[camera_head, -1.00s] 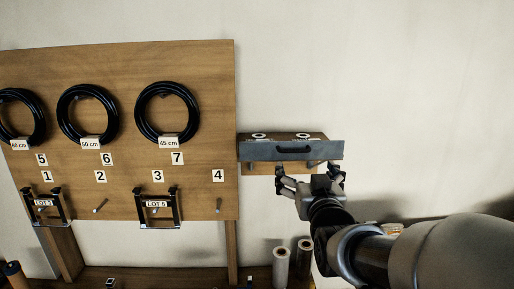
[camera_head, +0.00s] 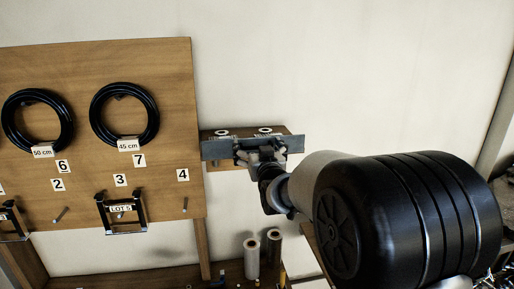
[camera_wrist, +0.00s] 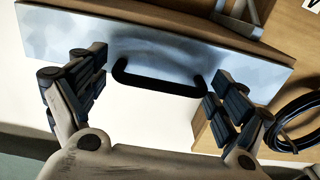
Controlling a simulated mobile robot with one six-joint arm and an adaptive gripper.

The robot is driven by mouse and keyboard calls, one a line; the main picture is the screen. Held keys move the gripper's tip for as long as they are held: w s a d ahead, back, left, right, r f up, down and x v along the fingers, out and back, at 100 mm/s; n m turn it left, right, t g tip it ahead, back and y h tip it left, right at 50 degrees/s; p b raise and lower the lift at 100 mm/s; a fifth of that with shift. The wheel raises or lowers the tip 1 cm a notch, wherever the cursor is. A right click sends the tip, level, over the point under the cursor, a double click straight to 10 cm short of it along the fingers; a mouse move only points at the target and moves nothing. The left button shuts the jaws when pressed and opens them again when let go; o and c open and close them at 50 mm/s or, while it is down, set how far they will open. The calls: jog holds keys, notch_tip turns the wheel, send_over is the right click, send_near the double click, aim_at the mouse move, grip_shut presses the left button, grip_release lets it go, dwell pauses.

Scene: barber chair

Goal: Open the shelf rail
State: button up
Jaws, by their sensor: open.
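A grey metal panel (camera_head: 290,145), the front of the shelf rail, stands upright along the front of a small wooden shelf (camera_head: 243,131) on the wall. In the wrist view the panel (camera_wrist: 75,38) fills the upper part, with a black bar handle (camera_wrist: 160,86) on its face. My gripper (camera_head: 258,155) is in front of the panel and hides the handle in the head view. In the wrist view my gripper (camera_wrist: 160,70) is open, with one finger beyond each end of the handle. The fingers are not closed on it. Contact with the panel cannot be told.
A wooden pegboard (camera_head: 160,75) with black cable coils (camera_head: 124,115), numbered labels and a LOT 5 holder (camera_head: 121,212) is to the left. The wall above is clear.

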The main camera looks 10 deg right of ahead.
jog(key=c, duration=0.8)
